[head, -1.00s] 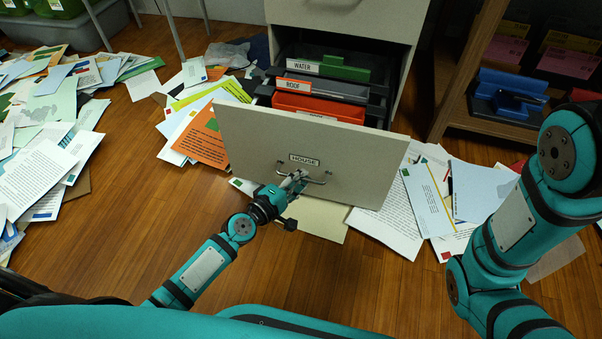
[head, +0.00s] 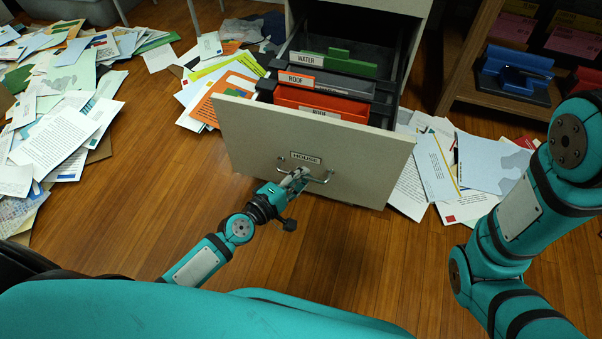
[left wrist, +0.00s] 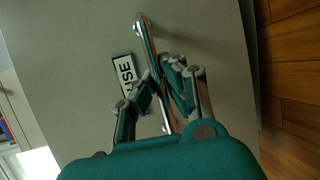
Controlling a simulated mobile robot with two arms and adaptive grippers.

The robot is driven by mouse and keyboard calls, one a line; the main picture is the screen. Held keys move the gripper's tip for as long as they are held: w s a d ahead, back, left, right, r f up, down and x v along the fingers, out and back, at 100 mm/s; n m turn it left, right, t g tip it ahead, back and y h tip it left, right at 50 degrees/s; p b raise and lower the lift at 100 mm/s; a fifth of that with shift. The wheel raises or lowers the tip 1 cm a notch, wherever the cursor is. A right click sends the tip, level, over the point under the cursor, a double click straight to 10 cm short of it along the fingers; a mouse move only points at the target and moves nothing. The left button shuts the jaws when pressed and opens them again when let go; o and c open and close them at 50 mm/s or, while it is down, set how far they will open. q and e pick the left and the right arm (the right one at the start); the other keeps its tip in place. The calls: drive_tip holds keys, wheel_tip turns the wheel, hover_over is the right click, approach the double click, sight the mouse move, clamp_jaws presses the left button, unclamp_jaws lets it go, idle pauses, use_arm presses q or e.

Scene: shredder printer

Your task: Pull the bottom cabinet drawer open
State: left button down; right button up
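The bottom cabinet drawer (head: 250,150) stands well out from the cabinet (head: 360,8). Its beige front carries a HOUSE label (head: 305,158) and a metal bar handle (head: 322,180). Hanging folders labelled WATER and ROOF (head: 315,84) show inside it. My left gripper (head: 297,178) is at the handle. In the left wrist view its fingers (left wrist: 165,85) lie on both sides of the handle bar (left wrist: 146,40) and look closed around it. My right arm (head: 500,225) comes in at the right; its gripper is out of the picture.
Loose papers lie on the floor left of the drawer (head: 70,130) and right of it (head: 460,175). A wooden shelf (head: 490,100) with a blue hole punch (head: 515,72) stands at the right. The wood floor in front of the drawer is clear.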

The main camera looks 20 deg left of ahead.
use_arm(q)
drive_tip(key=shift+r, duration=0.15)
drive_tip(key=c, duration=1.4)
unclamp_jaws()
drive_tip(key=v, duration=1.2)
drive_tip(key=shift+r, duration=0.1)
